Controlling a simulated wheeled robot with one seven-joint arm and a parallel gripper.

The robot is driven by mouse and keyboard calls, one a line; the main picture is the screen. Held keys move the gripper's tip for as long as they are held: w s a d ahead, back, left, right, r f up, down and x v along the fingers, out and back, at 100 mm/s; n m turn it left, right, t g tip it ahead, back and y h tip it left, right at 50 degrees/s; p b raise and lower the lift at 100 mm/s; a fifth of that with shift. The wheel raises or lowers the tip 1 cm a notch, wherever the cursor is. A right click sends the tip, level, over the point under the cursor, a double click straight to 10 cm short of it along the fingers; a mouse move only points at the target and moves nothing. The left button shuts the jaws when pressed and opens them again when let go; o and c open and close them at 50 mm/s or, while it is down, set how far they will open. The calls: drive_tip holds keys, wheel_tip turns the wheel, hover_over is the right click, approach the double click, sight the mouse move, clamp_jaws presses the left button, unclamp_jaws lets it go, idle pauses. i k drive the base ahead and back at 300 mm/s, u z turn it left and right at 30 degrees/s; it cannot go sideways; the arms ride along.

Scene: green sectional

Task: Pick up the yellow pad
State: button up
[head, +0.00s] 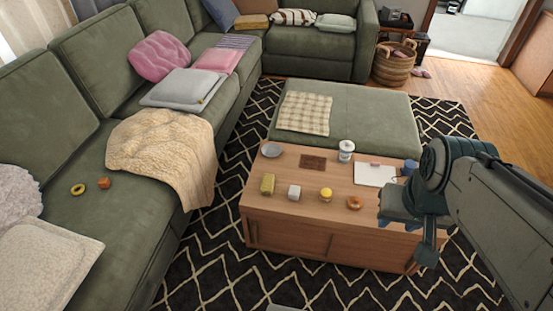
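A small yellow-green block (267,184), which looks most like the yellow pad, stands at the left front of the wooden coffee table (290,222). A rounder yellow item (326,194) is to its right, past a pale cube (294,192). My gripper (408,232) hangs over the table's right front corner, well to the right of the block and apart from it. One finger points down; the other is not clear, so I cannot tell how wide the gripper is. I see nothing held in it.
An orange ring (354,202), a white cup (346,151), a brown slab (312,162), a grey bowl (272,150) and a white notepad (375,175) share the tabletop. A green ottoman (370,120) stands behind. The green sofa (130,225) is at left. Patterned rug (215,255) lies between.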

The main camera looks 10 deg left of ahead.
sight(268, 180)
drive_tip(key=u, duration=2.1)
drive_tip(key=i, duration=1.55)
drive_tip(key=z, duration=2.65)
drive_tip(key=i, duration=0.5)
